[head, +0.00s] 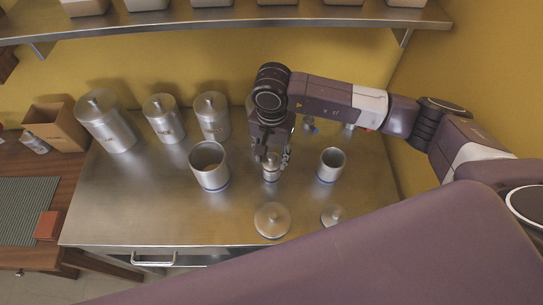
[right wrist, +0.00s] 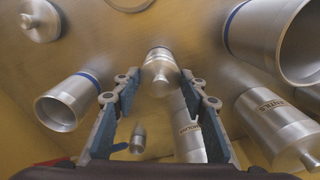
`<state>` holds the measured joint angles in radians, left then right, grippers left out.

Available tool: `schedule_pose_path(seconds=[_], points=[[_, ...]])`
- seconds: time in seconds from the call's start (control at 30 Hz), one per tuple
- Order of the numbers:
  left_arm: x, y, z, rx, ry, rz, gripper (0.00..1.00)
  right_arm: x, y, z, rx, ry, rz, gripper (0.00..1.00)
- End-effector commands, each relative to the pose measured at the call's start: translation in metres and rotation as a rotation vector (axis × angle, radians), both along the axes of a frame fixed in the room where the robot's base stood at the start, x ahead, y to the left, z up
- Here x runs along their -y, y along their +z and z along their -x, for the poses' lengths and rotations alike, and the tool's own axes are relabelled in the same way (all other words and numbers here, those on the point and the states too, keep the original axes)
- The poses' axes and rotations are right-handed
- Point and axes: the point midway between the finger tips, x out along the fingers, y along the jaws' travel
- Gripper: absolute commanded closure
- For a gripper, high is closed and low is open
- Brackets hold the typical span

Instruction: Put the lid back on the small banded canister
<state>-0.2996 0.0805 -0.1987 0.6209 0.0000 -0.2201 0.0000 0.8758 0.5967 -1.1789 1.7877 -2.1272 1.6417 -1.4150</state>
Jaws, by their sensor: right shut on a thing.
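The small banded canister (head: 331,165) stands open on the steel counter, right of my right gripper (head: 271,155), with a blue band near its base. It also shows at the left of the right wrist view (right wrist: 68,104). A small knobbed lid (head: 332,215) lies in front of it; a larger lid (head: 272,220) lies to its left. My right gripper (right wrist: 160,78) points down and is shut on a small steel canister with a knobbed top (right wrist: 160,72), which shows no blue band. It stands between the two open canisters. My left gripper is not in view.
A large open banded canister (head: 209,170) stands left of my right gripper. Several lidded canisters (head: 164,120) stand along the back left. Small items (head: 310,125) stand behind the gripper. A shelf (head: 230,20) hangs above. The counter's front left is clear.

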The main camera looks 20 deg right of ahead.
Motion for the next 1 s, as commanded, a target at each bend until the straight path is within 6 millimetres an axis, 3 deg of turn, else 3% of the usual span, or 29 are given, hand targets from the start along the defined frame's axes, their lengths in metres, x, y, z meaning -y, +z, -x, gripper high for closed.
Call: schedule_pose_path(seconds=[1.0], points=[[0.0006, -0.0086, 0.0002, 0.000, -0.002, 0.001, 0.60, -0.0003, 0.0002, -0.0001, 0.001, 0.000, 0.000, 0.73]])
